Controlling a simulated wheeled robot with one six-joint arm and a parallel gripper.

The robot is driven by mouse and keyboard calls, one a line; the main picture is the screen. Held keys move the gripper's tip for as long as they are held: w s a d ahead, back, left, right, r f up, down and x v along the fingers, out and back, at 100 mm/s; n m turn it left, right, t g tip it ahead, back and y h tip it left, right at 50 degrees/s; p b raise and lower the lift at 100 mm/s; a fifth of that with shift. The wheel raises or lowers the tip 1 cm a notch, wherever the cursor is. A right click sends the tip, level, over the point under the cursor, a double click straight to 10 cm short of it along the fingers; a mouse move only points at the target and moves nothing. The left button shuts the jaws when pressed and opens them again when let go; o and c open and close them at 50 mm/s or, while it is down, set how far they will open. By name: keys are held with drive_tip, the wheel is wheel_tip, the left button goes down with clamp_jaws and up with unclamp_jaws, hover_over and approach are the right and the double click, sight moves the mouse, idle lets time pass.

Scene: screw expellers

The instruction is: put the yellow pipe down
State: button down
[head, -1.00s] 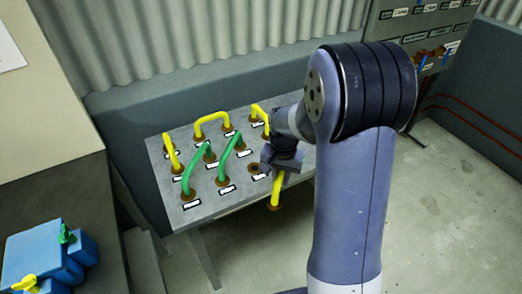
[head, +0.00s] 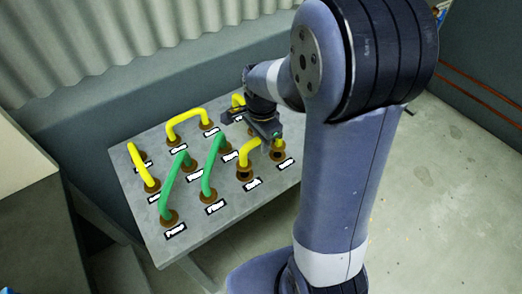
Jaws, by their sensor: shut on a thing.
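The yellow pipe (head: 248,151) is a bent tube with brown ends. It shows at the right part of the grey panel table (head: 223,187) in the head view. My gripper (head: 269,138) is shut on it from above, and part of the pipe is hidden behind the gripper. The pipe's near left end is at or just over a port by the front label; its right end is by another labelled port. I cannot tell whether either end is seated.
Two green pipes (head: 172,184) (head: 212,165) stand just left of the held pipe. Other yellow pipes (head: 188,117) (head: 143,165) stand at the back and left. Another yellow pipe (head: 237,100) is partly hidden behind my arm. Open floor (head: 425,215) lies to the right.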

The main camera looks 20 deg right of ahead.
drive_tip(key=shift+f, duration=1.95)
drive_tip(key=shift+f, duration=0.15)
drive_tip(key=c, duration=1.3)
unclamp_jaws()
wheel_tip(320, 180, up, 12)
drive_tip(key=shift+r+p, duration=0.2)
drive_tip(key=shift+p, duration=0.1)
